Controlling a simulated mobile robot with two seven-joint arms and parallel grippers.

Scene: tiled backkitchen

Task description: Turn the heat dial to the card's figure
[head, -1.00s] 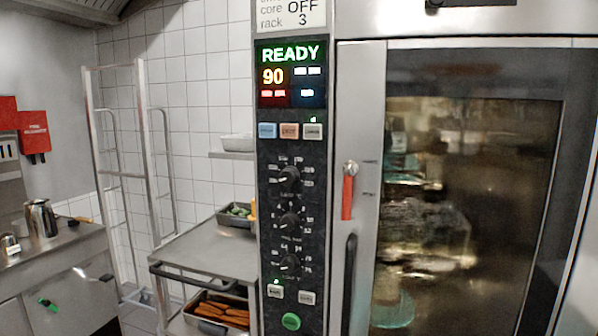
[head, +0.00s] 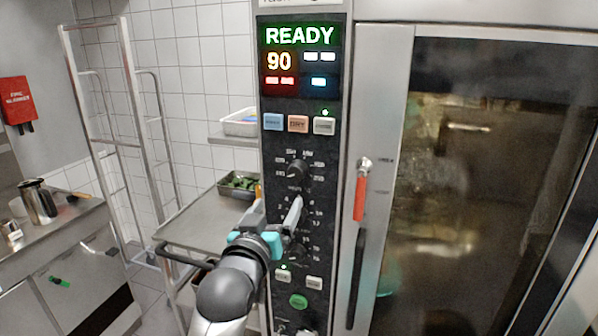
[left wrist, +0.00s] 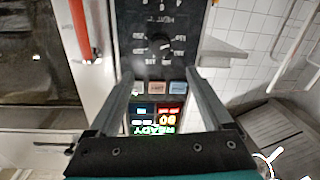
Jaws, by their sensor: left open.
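The heat dial (head: 298,168) is the top black knob on the oven's dark control panel. It also shows upside down in the left wrist view (left wrist: 160,44), with a HEAT label beside it. Its pointer is too small to read surely. My left gripper (head: 277,206) is open and empty in front of the panel, just below the heat dial in the head view, its right finger over the middle dial's area. In the left wrist view its fingers (left wrist: 160,92) flank the coloured buttons, with the dial beyond them. The card's figure is out of view; only its bottom edge shows at the top.
The display (head: 299,58) reads READY and 90. Three buttons (head: 298,123) sit between display and dial. The oven's red-handled latch (head: 360,195) is right of the panel. A steel trolley (head: 205,222) stands on the left, with a tray of green food (head: 238,184).

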